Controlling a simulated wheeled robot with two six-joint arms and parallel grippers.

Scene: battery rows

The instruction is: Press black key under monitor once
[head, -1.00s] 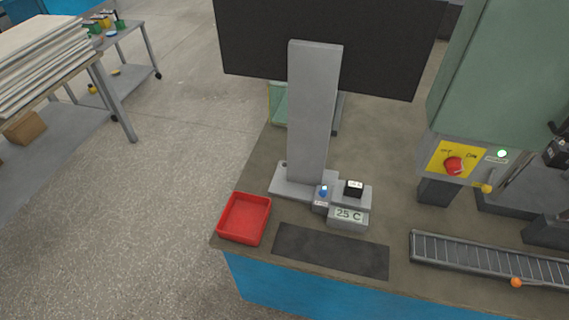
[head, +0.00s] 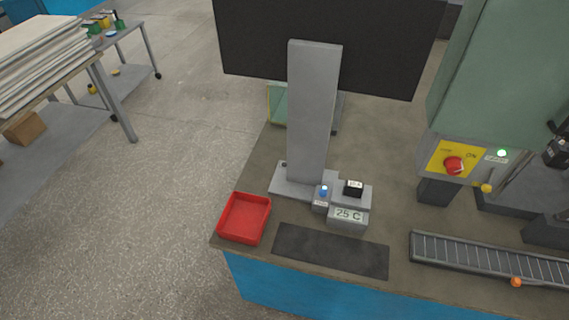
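The monitor (head: 328,45) is a large dark panel on a grey upright stand (head: 312,115). The black key (head: 353,188) is a small black block with a pale label on top, on a grey housing at the foot of the stand. A blue button (head: 323,191) sits just left of it. A small display (head: 348,215) in front reads "25 C". Neither gripper shows in the head view, and nothing touches the key.
A red tray (head: 244,218) is at the bench's left corner. A dark mat (head: 331,250) lies in front of the display. A roller conveyor (head: 490,261) runs to the right. A green machine (head: 497,75) with a red knob (head: 453,166) stands at the right.

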